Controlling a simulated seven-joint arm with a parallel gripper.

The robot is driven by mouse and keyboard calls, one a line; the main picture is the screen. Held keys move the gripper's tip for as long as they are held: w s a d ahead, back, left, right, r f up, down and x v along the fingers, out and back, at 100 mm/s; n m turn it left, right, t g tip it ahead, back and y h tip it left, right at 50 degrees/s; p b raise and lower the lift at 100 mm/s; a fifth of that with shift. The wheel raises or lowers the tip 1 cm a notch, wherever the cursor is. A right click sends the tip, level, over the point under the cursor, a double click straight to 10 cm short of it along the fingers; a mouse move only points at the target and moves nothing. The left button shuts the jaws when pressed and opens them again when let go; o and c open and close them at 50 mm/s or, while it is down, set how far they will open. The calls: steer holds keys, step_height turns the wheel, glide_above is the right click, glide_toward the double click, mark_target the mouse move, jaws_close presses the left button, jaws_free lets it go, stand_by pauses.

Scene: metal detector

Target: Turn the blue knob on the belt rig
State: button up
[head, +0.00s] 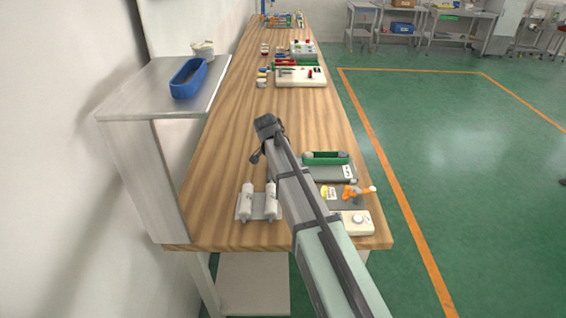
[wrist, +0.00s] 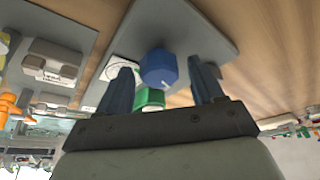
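The blue knob (wrist: 158,68) is many-sided with a small white mark. In the wrist view it sits by the grey plate (wrist: 198,30) of the belt rig, between the two fingers of my gripper (wrist: 162,82). The fingers are apart, with a visible gap on each side of the knob, so they do not appear to touch it. A green part (wrist: 150,98) shows just past the knob. In the head view my arm reaches over the wooden bench. I cannot make out the knob there, and the fingertips are not clear.
On the bench (head: 235,130) are white rollers (head: 247,203), a green-handled item (head: 325,158), an orange part (head: 358,191) and a white box with a round dial (head: 357,222). A steel shelf (head: 150,88) with a blue tray (head: 189,77) stands left.

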steer(key=v, duration=1.4)
steer(key=shift+d+f, duration=0.1)
